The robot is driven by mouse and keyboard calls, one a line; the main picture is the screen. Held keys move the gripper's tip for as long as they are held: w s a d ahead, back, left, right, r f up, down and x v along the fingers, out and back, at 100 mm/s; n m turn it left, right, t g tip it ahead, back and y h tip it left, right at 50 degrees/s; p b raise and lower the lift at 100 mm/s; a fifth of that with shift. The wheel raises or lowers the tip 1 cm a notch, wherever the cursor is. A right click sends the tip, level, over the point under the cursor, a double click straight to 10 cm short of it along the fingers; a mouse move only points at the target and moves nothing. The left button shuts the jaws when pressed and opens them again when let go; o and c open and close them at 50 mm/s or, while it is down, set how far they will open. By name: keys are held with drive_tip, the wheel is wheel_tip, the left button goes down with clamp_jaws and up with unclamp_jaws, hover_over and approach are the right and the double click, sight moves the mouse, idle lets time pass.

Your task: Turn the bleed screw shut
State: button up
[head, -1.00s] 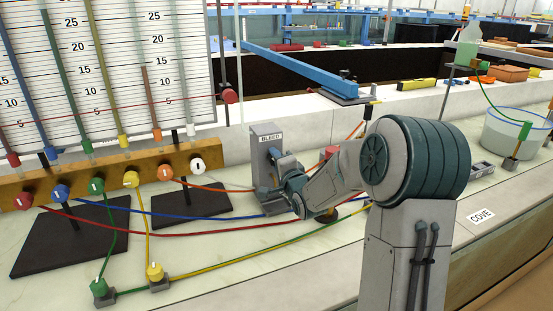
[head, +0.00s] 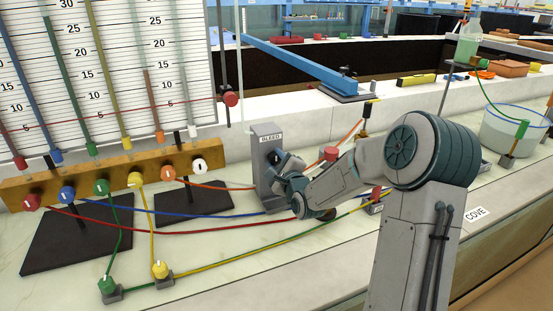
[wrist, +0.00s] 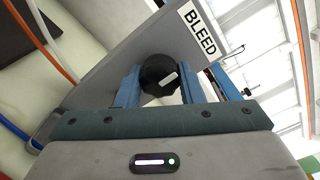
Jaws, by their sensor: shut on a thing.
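The bleed screw is a round black knob (wrist: 160,74) with a white pointer bar, on the face of a grey post (head: 265,185) labelled BLEED. In the wrist view the knob sits between the two blue fingers of my gripper (wrist: 160,84), one on each side. My gripper is shut on it. The white bar slants up to the right in that view. In the head view my gripper (head: 279,157) reaches the post from the right, and my wrist and fingers hide most of the knob.
Left of the post stands a wooden manifold (head: 110,182) with several coloured knobs and a tube board. Orange, blue, red and yellow hoses (head: 200,232) run across the bench near my arm. A red-topped item (head: 330,153) stands just behind my forearm.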

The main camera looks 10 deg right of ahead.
idle(0.3)
drive_tip(key=o, duration=1)
drive_tip(key=shift+s, duration=0.1)
drive_tip(key=s+d, duration=0.1)
drive_tip(key=s, duration=0.8)
drive_tip(key=s+d, duration=0.1)
drive_tip(key=s, duration=0.3)
drive_tip(key=shift+s+d+p, duration=0.2)
drive_tip(key=shift+d+p, duration=0.1)
drive_tip(key=shift+d, duration=0.05)
